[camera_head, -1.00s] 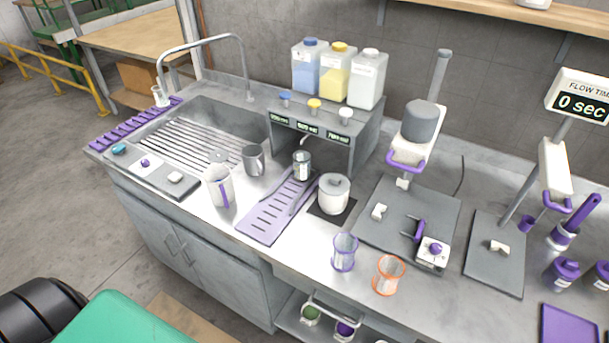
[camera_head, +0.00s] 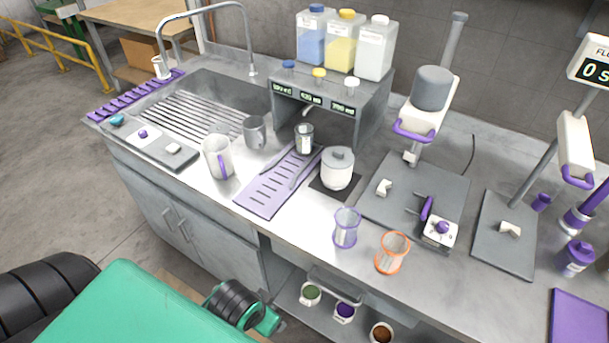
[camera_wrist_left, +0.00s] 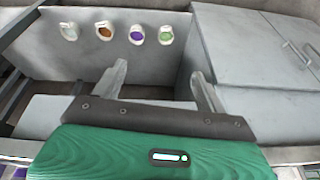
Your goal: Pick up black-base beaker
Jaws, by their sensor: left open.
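A small clear beaker with a dark base (camera_head: 304,139) stands upright under the dispenser at the back of the purple slotted tray (camera_head: 262,195); it appears to be the black-base beaker. A purple-rimmed beaker (camera_head: 346,229) and an orange-rimmed beaker (camera_head: 392,252) stand near the counter's front edge. My left gripper (camera_wrist_left: 162,82) shows in the left wrist view, open and empty, facing the cabinet front and the lower shelf. In the head view only green and black parts of my arm show at the bottom, well away from the dark-base beaker. My right gripper is not in view.
A white pitcher (camera_head: 217,157), a grey metal cup (camera_head: 255,132) and a white lidded pot (camera_head: 338,169) stand around the tray. The dispenser (camera_head: 335,97) overhangs the beaker. Several small cups, including a purple one (camera_head: 344,311), sit on the lower shelf.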

